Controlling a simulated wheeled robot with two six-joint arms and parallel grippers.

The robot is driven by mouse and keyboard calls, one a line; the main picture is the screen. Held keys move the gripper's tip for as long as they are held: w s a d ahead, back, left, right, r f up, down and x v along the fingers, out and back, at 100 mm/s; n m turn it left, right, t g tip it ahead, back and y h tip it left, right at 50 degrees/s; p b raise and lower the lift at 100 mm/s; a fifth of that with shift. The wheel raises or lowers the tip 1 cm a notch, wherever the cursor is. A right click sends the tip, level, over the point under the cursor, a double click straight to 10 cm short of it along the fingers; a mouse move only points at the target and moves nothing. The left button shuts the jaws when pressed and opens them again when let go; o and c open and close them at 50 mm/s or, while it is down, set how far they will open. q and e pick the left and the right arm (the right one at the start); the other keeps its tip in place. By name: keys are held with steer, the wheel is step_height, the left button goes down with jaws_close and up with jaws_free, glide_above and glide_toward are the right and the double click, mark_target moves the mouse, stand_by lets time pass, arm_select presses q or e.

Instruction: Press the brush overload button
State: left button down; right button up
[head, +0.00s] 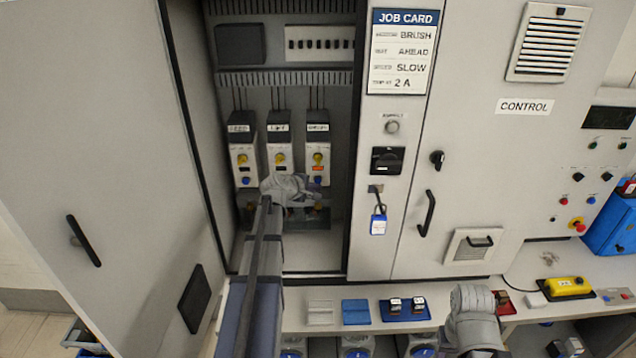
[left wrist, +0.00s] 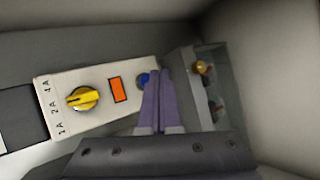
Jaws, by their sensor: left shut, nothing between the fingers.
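Inside the open cabinet are three overload units. The right-hand one (head: 318,160), whose small label seems to read BRUSH, has a yellow dial, an orange window and a blue button (head: 316,181). The left wrist view shows an overload unit (left wrist: 60,92) with a yellow dial (left wrist: 83,99) pointing about at 2A, an orange window (left wrist: 118,89) and a blue button (left wrist: 143,79). My left gripper (left wrist: 158,74) is shut and empty, its tips beside and partly over this button; I cannot tell whether they touch it. My right arm's grey end (head: 472,315) is at lower right, its fingers unclear.
The open cabinet door (head: 130,150) stands left of my left arm. The cabinet's right inner edge is close to the units. A grey box with brass fittings (left wrist: 205,90) sits just right of my fingers.

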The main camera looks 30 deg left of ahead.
arm_select(q)
steer(key=shift+w+a, duration=0.1)
steer(key=shift+w, duration=0.05)
stand_by(0.8)
steer(key=shift+w+a, duration=0.15)
steer(key=shift+w, duration=0.1)
steer(key=shift+w+a, duration=0.25)
steer(key=shift+w, duration=0.1)
stand_by(0.8)
stand_by(0.3)
steer(key=shift+s+d, duration=0.45)
steer(key=shift+s, duration=0.3)
steer(key=s+d, duration=0.1)
steer(key=s, duration=0.2)
steer(key=s+d, duration=0.1)
steer(key=shift+s+d, duration=0.15)
steer(key=shift+d, duration=0.2)
stand_by(0.8)
